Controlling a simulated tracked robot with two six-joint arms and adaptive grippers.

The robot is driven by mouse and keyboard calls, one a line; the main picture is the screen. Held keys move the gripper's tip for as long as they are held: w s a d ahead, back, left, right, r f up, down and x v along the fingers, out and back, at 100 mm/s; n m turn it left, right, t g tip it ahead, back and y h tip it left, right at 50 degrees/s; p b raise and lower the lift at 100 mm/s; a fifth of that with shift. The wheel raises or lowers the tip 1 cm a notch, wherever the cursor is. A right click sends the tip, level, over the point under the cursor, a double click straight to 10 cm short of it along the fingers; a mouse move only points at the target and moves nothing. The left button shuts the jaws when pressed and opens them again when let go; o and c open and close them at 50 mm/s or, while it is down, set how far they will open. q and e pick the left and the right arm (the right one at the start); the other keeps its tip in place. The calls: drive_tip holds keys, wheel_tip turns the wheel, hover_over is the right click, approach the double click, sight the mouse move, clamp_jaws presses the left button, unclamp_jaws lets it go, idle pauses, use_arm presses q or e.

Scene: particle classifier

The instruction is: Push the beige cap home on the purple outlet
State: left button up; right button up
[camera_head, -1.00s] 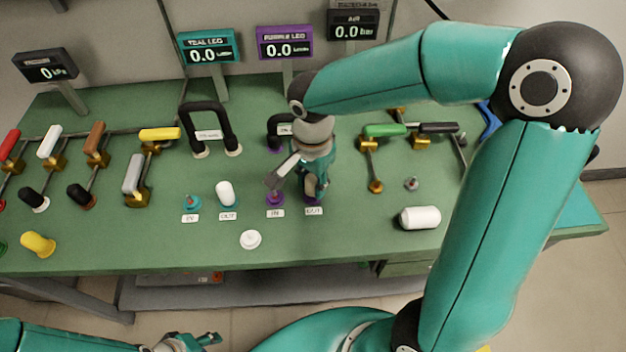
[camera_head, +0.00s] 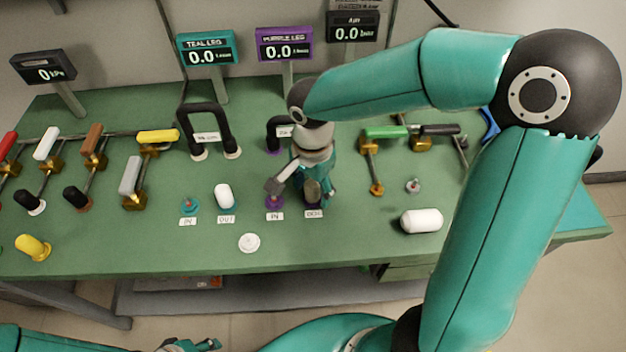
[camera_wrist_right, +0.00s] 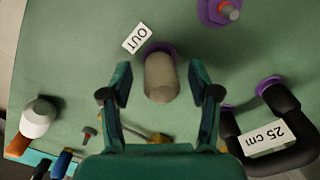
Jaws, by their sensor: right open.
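The beige cap (camera_head: 312,190) stands over the purple outlet (camera_head: 314,206) beside the "OUT" label. In the right wrist view the cap (camera_wrist_right: 161,80) shows a rounded end, with the purple rim of the outlet (camera_wrist_right: 157,48) visible behind it. I cannot tell whether the cap is fully seated. My right gripper (camera_wrist_right: 160,76) is open, one finger on each side of the cap with gaps between. In the head view my right gripper (camera_head: 297,184) is at the outlet. My left gripper (camera_head: 206,344) shows partly at the bottom edge, its opening unclear.
The purple inlet (camera_head: 274,202) is close to the left of the outlet. A black handle (camera_wrist_right: 282,126) labelled 25 cm stands near the right finger in the wrist view. A white cylinder (camera_head: 421,220) lies to the right, and a white disc (camera_head: 249,243) lies near the front edge.

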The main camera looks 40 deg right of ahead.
sight(312, 184)
wheel_tip(312, 184, up, 12)
idle(0.5)
idle(0.3)
